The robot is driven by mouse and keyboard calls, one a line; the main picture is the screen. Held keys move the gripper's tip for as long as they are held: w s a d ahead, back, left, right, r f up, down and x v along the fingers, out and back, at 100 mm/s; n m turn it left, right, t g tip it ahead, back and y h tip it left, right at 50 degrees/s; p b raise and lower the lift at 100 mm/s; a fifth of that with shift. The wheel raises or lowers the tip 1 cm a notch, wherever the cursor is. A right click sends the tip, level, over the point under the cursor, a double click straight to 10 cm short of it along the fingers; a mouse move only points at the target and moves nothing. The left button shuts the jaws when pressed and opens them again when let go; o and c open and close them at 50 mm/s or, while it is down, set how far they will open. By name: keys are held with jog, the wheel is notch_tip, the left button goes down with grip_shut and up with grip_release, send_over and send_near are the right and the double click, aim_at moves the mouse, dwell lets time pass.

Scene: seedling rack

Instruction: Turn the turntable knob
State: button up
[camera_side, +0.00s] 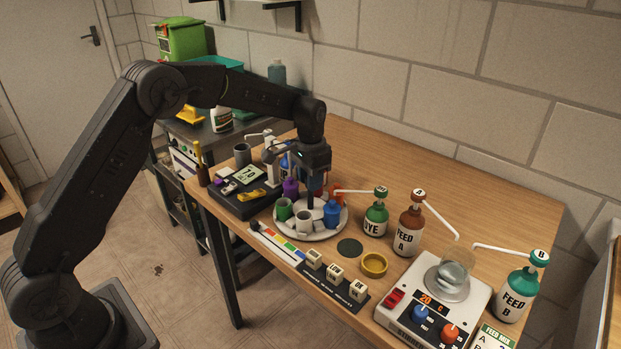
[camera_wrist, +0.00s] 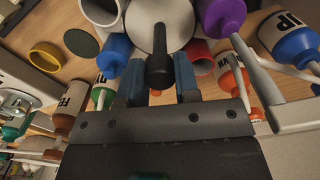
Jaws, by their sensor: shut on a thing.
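The turntable (camera_side: 318,229) is a round white disc on the wooden table, carrying several small coloured bottles and pale cups. Its white top also shows in the wrist view (camera_wrist: 181,18). The knob (camera_wrist: 160,64) is a dark upright post with a rounded end, rising from the disc's middle. My gripper (camera_side: 312,190) is above the turntable, pointing down. In the wrist view its two blue fingers are on either side of the knob, shut on it. In the side view the fingertips are partly hidden among the bottles.
Bottles with spouts stand close by: the green dye bottle (camera_side: 376,219) and the brown feed A bottle (camera_side: 409,232). A yellow ring-shaped dish (camera_side: 374,265) and a dark round pad (camera_side: 350,247) lie in front. A white hotplate (camera_side: 403,319) stands at the front right. The table's back right is clear.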

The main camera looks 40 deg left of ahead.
jog(key=n, duration=0.5)
jog(key=shift+n, duration=0.3)
jog(key=n, duration=0.5)
jog(key=shift+n, duration=0.4)
jog(key=o, duration=0.9)
jog(key=shift+r, duration=0.15)
notch_tip(320, 180, up, 14)
jog(key=shift+f, duration=0.2)
